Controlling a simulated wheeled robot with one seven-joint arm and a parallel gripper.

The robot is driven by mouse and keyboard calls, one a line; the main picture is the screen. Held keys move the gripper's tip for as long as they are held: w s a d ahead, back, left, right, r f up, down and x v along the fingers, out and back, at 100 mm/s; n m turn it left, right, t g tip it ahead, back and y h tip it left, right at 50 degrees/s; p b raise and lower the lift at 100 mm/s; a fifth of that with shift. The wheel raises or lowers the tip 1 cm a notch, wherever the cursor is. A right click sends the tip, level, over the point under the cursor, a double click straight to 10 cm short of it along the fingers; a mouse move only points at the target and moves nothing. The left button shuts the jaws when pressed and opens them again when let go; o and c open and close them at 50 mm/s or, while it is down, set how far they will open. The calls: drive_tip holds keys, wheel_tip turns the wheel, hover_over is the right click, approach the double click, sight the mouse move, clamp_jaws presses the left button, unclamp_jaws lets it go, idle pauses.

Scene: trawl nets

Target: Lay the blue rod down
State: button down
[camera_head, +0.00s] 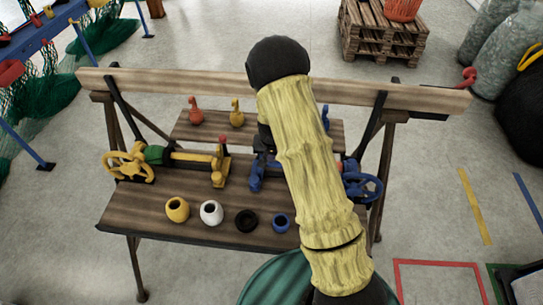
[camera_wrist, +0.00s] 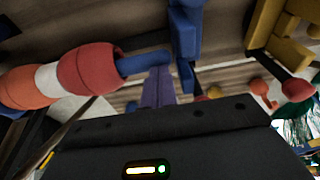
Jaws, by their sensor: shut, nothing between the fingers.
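My gripper (camera_head: 263,148) is shut and empty, reaching over the bench beside the blue stand (camera_head: 257,177), partly hidden by my arm. In the wrist view, the blue rod (camera_wrist: 145,63) appears as a short blue length between a red-and-white sleeve (camera_wrist: 85,72) and the blue stand (camera_wrist: 185,32). Most of it is hidden in the head view. The blue wheel (camera_head: 366,186) shows to the right of my arm. A purple-grey upright piece (camera_wrist: 158,88) rises above my dark gripper body; I cannot tell whether it is a finger.
The wooden bench (camera_head: 130,212) carries yellow (camera_head: 177,209), white (camera_head: 211,213), black (camera_head: 246,221) and blue (camera_head: 281,222) pots at its front. A yellow stand (camera_head: 219,176) with a red knob stands left. Red (camera_head: 195,111) and yellow (camera_head: 236,114) pieces stand on the rear shelf.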

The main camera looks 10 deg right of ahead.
drive_tip(key=shift+s+f, duration=0.1)
drive_tip(key=r+p, duration=0.2)
drive_tip(key=w+r+p, duration=0.1)
drive_tip(key=r, duration=0.1)
drive_tip(key=shift+d+r+p, duration=0.1)
drive_tip(key=shift+r+p, duration=0.25)
drive_tip(key=shift+r+b, duration=0.3)
drive_tip(key=shift+b, duration=0.15)
drive_tip(key=a+b+v, duration=0.1)
drive_tip(key=v, duration=0.7)
drive_tip(key=shift+r, duration=0.4)
drive_tip(key=shift+w, duration=0.1)
drive_tip(key=shift+a, duration=0.1)
